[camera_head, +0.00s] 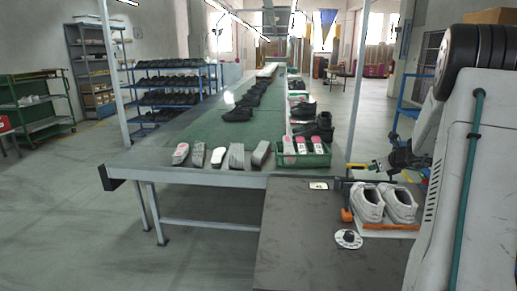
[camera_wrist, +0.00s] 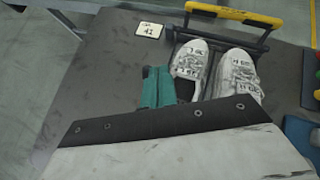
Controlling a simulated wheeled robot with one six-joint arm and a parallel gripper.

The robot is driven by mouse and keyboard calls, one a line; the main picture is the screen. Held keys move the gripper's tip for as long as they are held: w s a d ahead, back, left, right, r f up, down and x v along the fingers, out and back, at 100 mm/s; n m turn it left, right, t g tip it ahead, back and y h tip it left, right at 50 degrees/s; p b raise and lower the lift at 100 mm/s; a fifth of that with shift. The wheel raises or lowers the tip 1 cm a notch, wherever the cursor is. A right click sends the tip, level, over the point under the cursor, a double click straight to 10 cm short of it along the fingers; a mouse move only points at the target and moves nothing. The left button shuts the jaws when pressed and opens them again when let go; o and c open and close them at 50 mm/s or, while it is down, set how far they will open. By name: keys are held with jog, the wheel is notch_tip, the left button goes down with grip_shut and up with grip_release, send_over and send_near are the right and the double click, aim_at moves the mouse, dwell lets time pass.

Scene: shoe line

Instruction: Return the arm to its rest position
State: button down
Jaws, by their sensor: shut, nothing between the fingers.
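My gripper (camera_wrist: 158,88) shows in the wrist view as teal finger parts jutting out beyond the dark edge of the wrist housing. It is shut and empty, above the dark tabletop (camera_wrist: 100,75) and in front of part of the left white shoe. In the head view my arm (camera_head: 428,125) is at the right, beside my pale body; its fingers are not clear there. A pair of white shoes (camera_head: 384,203) stands side by side on an orange-edged holder (camera_head: 390,230). The shoes also show in the wrist view (camera_wrist: 236,72), their heel ends partly hidden by the housing.
A number card (camera_head: 318,186) and a round black-and-white disc (camera_head: 348,239) lie on the dark table. A yellow-handled frame (camera_wrist: 235,14) stands beyond the shoes. Behind is a long green conveyor (camera_head: 190,135) with several insoles, dark shoes and a green crate (camera_head: 306,158).

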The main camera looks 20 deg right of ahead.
jog(key=s+a+r+n+g+y, duration=0.2)
jog(key=s+a+n+g+y, duration=0.15)
jog(key=a+n, duration=0.85)
jog(key=s+a+r+n+g+y, duration=0.1)
jog(key=s+a+n+g+y, duration=0.35)
jog(key=a, duration=1.15)
jog(key=s+a+r+n+h, duration=0.3)
jog(key=s+a+n, duration=0.7)
jog(key=s, duration=0.1)
jog(key=s+a+r+n+g+h, duration=0.1)
jog(key=s+a+r+n+h, duration=0.2)
jog(key=s+a+n, duration=0.7)
jog(key=shift+s+a+r+h, duration=0.4)
jog(key=shift+s+a+r, duration=0.3)
jog(key=shift+s, duration=0.25)
